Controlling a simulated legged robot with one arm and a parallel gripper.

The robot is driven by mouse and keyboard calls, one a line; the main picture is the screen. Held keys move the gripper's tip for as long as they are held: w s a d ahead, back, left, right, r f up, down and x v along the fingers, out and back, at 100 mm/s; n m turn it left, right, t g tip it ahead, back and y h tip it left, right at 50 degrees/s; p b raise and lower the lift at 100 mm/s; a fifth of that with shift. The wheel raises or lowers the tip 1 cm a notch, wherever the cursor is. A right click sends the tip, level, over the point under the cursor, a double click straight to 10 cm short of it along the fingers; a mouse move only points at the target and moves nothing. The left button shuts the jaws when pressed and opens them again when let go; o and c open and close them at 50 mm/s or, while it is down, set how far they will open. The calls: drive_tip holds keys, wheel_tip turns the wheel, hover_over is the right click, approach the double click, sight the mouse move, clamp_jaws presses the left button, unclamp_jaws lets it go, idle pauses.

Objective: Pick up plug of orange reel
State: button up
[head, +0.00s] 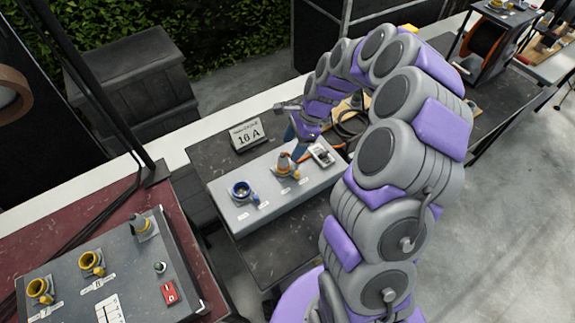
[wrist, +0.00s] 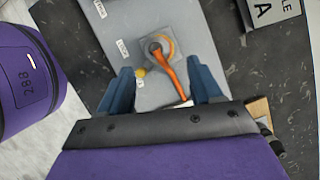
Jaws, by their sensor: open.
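The orange reel (head: 487,42) stands in a dark frame at the top right of the head view. An orange piece (wrist: 168,72), which looks like a plug or cable end, shows at a round, orange-rimmed fitting on the grey panel in the wrist view. I cannot tell whether it belongs to the reel. In the head view an orange-and-grey fitting (head: 285,166) stands on the panel. My gripper (wrist: 158,66) is open, its blue fingers on either side of the orange piece with gaps beside it. Nothing is held. The gripper shows near the panel's back edge in the head view.
Dark cables (head: 350,125) lie beside my arm. Another panel (head: 125,270) with yellow sockets is at lower left.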

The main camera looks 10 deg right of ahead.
sight(282, 159)
drive_tip(key=a, duration=0.1)
drive_tip(key=a+f, duration=0.1)
drive_tip(key=a, duration=0.1)
drive_tip(key=shift+f, duration=0.15)
drive_tip(key=f, duration=0.1)
drive_tip(key=f+b, duration=0.1)
drive_tip(key=f, duration=0.2)
drive_tip(key=shift+s+d+f, duration=0.15)
drive_tip(key=shift+d+f, duration=0.05)
drive_tip(key=shift+d, duration=0.05)
drive_tip(key=shift+a, duration=0.65)
drive_tip(key=shift+c, duration=0.6)
drive_tip(key=shift+a, duration=0.35)
drive_tip(key=c, duration=0.3)
drive_tip(key=shift+d, duration=0.5)
drive_tip(key=c, duration=0.7)
